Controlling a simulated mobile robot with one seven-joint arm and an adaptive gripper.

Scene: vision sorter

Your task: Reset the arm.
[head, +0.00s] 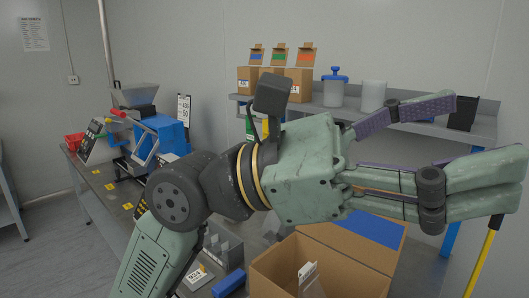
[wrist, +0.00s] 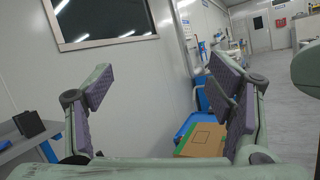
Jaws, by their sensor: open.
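My gripper (head: 455,150) is raised in the air in the head view and points to the right. Its fingers are spread wide with nothing between them. In the wrist view the fingers (wrist: 165,105) stand apart at left and right, with purple pads facing an empty gap. My arm reaches in from the lower left of the head view and hides part of the bench and shelf behind it.
An open cardboard box (head: 283,266) stands below my gripper. A shelf (head: 345,113) behind holds small cartons (head: 299,84), a blue-topped container (head: 334,90) and a white canister (head: 374,95). A blue machine (head: 166,134) stands on the bench at left. Floor shows clear at right in the wrist view (wrist: 290,95).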

